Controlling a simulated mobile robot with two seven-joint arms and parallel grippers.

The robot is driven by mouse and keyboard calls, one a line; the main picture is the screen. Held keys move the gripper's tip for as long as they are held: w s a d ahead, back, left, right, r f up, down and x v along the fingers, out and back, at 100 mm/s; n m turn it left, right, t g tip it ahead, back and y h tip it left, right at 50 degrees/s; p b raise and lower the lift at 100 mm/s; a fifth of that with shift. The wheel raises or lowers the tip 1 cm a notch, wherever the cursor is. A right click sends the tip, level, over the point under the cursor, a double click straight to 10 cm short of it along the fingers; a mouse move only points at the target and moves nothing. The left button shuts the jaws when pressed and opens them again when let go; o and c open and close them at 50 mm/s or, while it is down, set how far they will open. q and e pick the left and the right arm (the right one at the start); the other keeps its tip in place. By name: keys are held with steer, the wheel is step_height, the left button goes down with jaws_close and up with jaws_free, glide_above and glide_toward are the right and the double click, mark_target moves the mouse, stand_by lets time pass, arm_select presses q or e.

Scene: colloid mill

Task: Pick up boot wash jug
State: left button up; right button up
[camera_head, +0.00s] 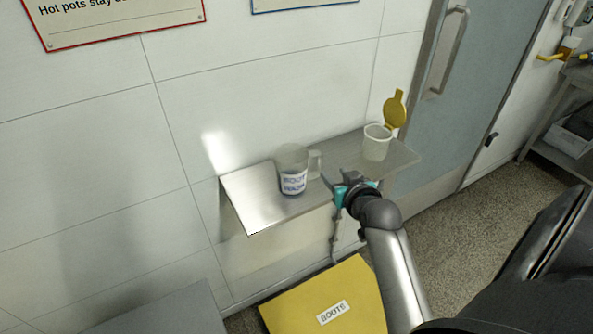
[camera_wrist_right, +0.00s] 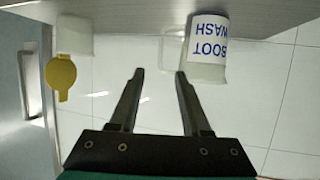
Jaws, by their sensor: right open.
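The boot wash jug (camera_head: 291,165) is a translucent jug with blue lettering, standing on the wall shelf with its handle on the right side. In the right wrist view the jug (camera_wrist_right: 208,50) appears upside down at the upper right, its label reading BOOT WASH. My right gripper (camera_head: 336,179) is at the front edge of the shelf, just right of the jug's handle. My left gripper is not in view.
A white cup with a raised yellow lid (camera_head: 395,109) stands further right on the metal shelf (camera_head: 257,205); the lid also shows in the right wrist view (camera_wrist_right: 60,75). A grey door (camera_head: 455,90) is at right.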

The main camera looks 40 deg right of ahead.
mark_target(322, 163)
steer(key=b+x, duration=0.1)
steer(key=x, duration=0.5)
steer(key=shift+w+f, duration=0.1)
steer(key=shift+w, duration=0.1)
steer(key=shift+b+x, duration=0.5)
steer(key=shift+x, duration=2.05)
steer(key=shift+s+d+f, duration=0.1)
steer(key=shift+f, duration=0.05)
jaws_close()
